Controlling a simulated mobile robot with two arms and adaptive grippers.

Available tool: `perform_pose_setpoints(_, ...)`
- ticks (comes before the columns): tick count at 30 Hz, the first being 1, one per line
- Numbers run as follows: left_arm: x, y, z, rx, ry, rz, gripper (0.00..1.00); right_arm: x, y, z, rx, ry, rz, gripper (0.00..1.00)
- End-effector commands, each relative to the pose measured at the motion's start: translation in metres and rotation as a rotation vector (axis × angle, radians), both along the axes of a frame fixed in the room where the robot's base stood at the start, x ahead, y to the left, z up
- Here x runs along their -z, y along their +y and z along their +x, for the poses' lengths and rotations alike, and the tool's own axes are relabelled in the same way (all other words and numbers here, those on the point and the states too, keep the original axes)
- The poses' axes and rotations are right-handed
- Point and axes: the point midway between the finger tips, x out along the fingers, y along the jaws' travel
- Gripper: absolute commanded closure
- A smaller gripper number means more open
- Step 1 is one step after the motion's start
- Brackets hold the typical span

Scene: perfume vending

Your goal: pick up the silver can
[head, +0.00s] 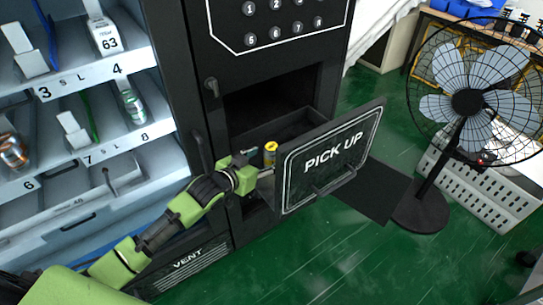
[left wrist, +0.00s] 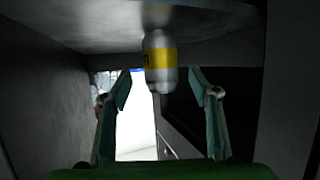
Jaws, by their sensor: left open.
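The silver can with a yellow band (left wrist: 160,62) is in the upper middle of the left wrist view, against a grey surface at the top. In the head view its yellow part (head: 270,152) shows inside the open pick-up compartment of the black vending machine. My left gripper (head: 258,162) reaches into the compartment beside the can. In the left wrist view the fingers of my left gripper (left wrist: 158,78) are spread, with the can ahead between their tips. I cannot tell whether a finger touches it. My right gripper is not in view.
The tilted-out PICK UP door (head: 332,157) stands right of my gripper. Dark compartment walls (left wrist: 40,90) close in on the sides. Shelves with cans (head: 14,152) are at the left. A standing fan (head: 467,102) is at the right on the green floor (head: 355,245).

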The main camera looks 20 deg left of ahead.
Motion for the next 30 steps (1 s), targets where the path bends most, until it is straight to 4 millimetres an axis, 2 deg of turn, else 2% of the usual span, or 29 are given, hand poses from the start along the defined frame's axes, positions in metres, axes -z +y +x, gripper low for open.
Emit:
perform_pose_setpoints(9,0.009,-0.009,0.037,-0.001,0.000,-0.002,0.44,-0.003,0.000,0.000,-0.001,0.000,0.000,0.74)
perform_pose_setpoints(20,0.013,-0.011,0.044,0.001,-0.001,-0.001,0.44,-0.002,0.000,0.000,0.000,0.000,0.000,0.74)
perform_pose_setpoints(21,0.013,-0.011,0.044,0.001,-0.001,-0.001,0.49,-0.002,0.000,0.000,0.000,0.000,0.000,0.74)
perform_pose_setpoints(26,0.013,-0.011,0.044,0.000,-0.001,0.000,0.90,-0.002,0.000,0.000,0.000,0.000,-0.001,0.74)
perform_pose_setpoints(30,0.012,-0.011,0.044,0.001,-0.003,-0.001,0.90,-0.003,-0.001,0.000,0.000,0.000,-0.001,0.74)
